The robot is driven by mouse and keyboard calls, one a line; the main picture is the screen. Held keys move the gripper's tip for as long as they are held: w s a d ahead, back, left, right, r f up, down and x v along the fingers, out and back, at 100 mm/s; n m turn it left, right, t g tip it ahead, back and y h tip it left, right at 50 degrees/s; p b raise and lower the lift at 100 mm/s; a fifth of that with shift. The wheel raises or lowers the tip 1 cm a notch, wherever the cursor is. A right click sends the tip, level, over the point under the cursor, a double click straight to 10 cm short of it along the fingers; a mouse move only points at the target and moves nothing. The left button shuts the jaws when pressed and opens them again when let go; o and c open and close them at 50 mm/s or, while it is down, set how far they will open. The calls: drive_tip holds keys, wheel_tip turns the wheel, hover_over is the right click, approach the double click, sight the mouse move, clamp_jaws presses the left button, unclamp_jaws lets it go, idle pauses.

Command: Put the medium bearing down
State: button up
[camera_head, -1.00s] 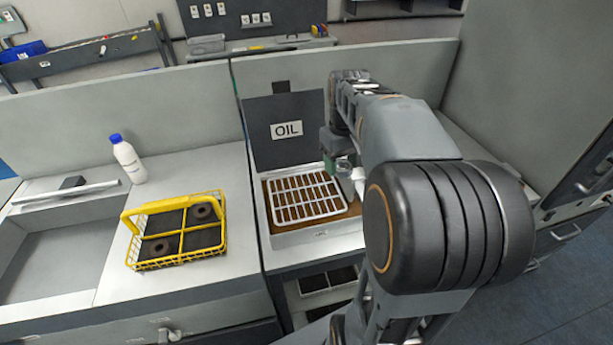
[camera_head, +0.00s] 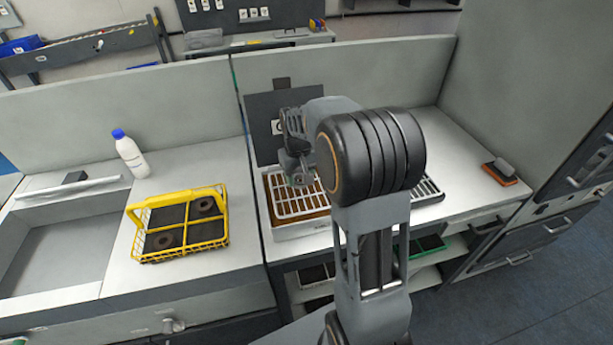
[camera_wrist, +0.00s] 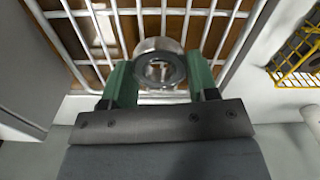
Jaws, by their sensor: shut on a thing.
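My gripper (camera_wrist: 160,88) is shut on a bearing (camera_wrist: 160,64), a shiny metal ring held between its two green fingers. In the wrist view the bearing is in front of a white grid rack over brown oil, and I cannot tell whether it touches the rack. In the head view my gripper (camera_head: 300,178) is over the left part of the oil tray (camera_head: 295,230), and the bearing is too small to make out clearly. The white grid (camera_head: 308,206) lies in the tray, partly hidden by my arm.
A yellow wire basket (camera_head: 222,240) with two dark rings in its compartments stands left of the tray. A white bottle with a blue cap (camera_head: 131,158) stands behind it. An orange-and-grey object (camera_head: 500,172) lies on the right counter. A dark lid (camera_head: 262,125) stands up behind the tray.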

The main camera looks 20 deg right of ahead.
sight(298, 180)
drive_tip(key=shift+s+f, duration=0.15)
drive_tip(key=shift+f, duration=0.2)
drive_tip(key=shift+s+a+r, duration=0.1)
drive_tip(key=shift+s+a, duration=0.3)
drive_tip(key=shift+a, duration=0.2)
drive_tip(key=shift+a+f+b, duration=0.1)
drive_tip(key=shift+f+b, duration=0.2)
drive_tip(key=shift+f, duration=0.05)
drive_tip(key=o, duration=1)
drive_tip(key=shift+s, duration=0.1)
drive_tip(key=shift+d+f, duration=0.1)
drive_tip(key=shift+d, duration=0.1)
drive_tip(key=shift+w+d+r+p, duration=0.15)
drive_tip(key=shift+w+r+p, duration=0.1)
drive_tip(key=shift+r+p, duration=0.2)
wheel_tip(298, 180, up, 11)
drive_tip(key=s+a+f+t, duration=0.1)
drive_tip(key=s+a, duration=0.2)
drive_tip(key=s, duration=0.2)
drive_tip(key=s+a+f+t, duration=0.1)
drive_tip(key=s+a, duration=0.2)
drive_tip(key=s, duration=0.3)
drive_tip(key=s+a+f+t, duration=0.2)
drive_tip(key=s+a, duration=0.1)
drive_tip(key=s, duration=0.3)
